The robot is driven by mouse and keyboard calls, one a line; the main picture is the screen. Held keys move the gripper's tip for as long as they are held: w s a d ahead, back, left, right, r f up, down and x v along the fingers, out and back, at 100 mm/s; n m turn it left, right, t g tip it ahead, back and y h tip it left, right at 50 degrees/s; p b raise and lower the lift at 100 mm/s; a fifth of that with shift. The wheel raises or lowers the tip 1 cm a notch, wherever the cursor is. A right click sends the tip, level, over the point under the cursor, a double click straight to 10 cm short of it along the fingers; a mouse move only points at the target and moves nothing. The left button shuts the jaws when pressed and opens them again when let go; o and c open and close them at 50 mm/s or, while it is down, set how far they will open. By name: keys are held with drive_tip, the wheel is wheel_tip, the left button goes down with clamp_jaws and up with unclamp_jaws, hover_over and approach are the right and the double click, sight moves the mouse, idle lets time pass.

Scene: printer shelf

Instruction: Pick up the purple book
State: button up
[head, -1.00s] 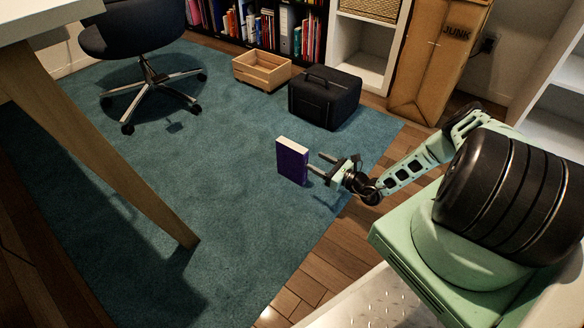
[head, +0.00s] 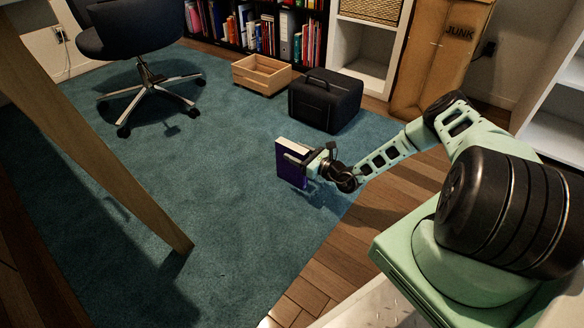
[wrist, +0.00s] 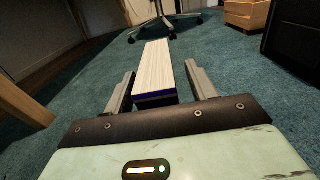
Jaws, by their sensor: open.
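The purple book (head: 288,170) stands upright on the blue-green rug in the head view, with its pale page edges showing at the top. My gripper (head: 297,160) is at the book, with one finger across its near face and the other largely hidden. In the wrist view, the book (wrist: 155,72) lies between the two fingers of my gripper (wrist: 160,88), its pages facing up and a purple edge towards me. The fingers are open, with a gap visible on each side of the book.
A wooden crate (head: 262,74) and a black case (head: 325,99) stand on the rug behind the book. An office chair (head: 133,35) is at the back left. A table leg (head: 110,170) slants across the left. Open rug (head: 200,150) surrounds the book.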

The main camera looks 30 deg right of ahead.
drive_tip(key=shift+c, duration=0.3)
clamp_jaws()
drive_tip(key=shift+r, duration=0.15)
